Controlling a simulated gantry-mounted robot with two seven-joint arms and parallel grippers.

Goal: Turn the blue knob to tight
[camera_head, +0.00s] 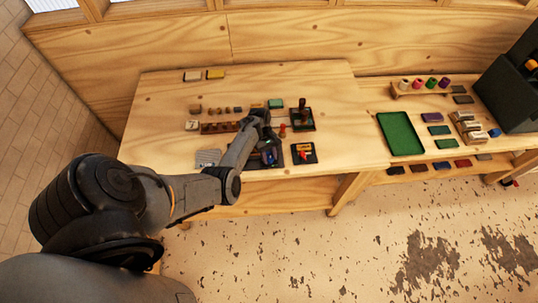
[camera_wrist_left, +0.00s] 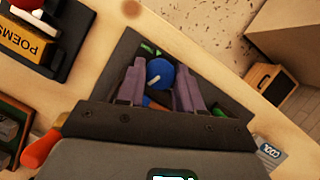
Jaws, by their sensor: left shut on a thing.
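The blue knob (camera_wrist_left: 160,72) is round, with a short white line on its top. It sits on a dark plate between my fingers in the left wrist view. My left gripper (camera_wrist_left: 161,88) is shut on the knob, with one purple-grey finger on each side. In the head view my left gripper (camera_head: 268,152) is over a dark plate at the front middle of the table, and it hides most of the knob. Green and orange marks show on the plate around the knob, partly covered by my fingers. My right gripper is out of view.
A small black base with a red piece (camera_head: 303,153) stands just right of my gripper. A dark base with an upright handle (camera_head: 302,117) is behind it. A brown block rack (camera_head: 220,127) lies to the left. A green tray (camera_head: 400,134) is farther right.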

